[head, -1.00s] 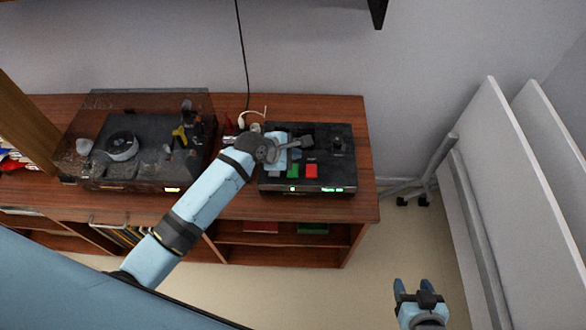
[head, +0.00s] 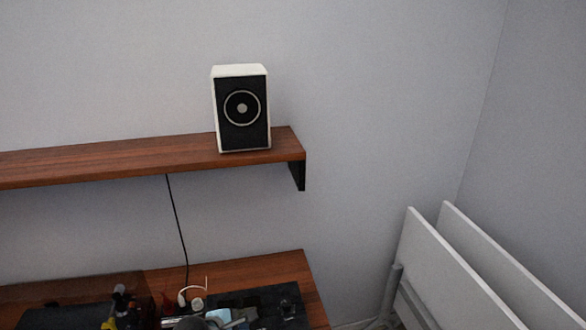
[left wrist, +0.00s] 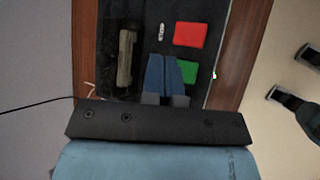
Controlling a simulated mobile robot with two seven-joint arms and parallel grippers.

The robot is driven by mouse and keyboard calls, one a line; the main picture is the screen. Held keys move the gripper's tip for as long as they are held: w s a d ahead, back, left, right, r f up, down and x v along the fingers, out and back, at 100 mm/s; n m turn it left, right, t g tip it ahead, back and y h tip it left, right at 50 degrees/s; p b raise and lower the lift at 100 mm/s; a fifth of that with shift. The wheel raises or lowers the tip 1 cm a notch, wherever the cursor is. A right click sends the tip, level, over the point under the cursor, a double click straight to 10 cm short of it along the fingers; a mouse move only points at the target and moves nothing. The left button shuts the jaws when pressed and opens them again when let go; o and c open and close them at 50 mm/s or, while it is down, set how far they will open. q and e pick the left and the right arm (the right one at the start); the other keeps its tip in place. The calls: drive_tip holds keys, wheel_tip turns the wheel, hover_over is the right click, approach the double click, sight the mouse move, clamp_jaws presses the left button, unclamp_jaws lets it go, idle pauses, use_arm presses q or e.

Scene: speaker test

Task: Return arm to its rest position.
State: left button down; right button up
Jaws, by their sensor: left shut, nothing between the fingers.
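My left gripper (left wrist: 164,62) shows in the left wrist view, its blue fingers together with nothing between them. It is over the black panel (left wrist: 108,30) of a device, beside a green button (left wrist: 188,72) and a red button (left wrist: 190,34). I cannot tell whether the fingertips touch the panel. In the head view only a small part of my left arm shows at the bottom edge, over the black device (head: 288,298). My right gripper is not in view.
A white speaker (head: 242,108) with a black front stands on a brown wall shelf (head: 120,158). Below is a wooden cabinet (head: 285,266) with a cable running down to it. White panels (head: 460,275) stand at the right. The wall between shelf and panels is bare.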

use_arm(q)
drive_tip(key=s+a+f+m+t+y, duration=0.1)
drive_tip(key=s+a+f+m, duration=0.1)
drive_tip(key=s+m, duration=0.8)
drive_tip(key=s+a+f+m+t+y, duration=0.1)
drive_tip(key=s+f+m, duration=0.3)
drive_tip(key=s+m, duration=0.7)
drive_tip(key=s+a+t, duration=0.1)
drive_tip(key=s, duration=0.2)
drive_tip(key=shift+s+m+t+y, duration=0.2)
drive_tip(key=shift+m+t+y, duration=0.1)
drive_tip(key=shift+y, duration=0.1)
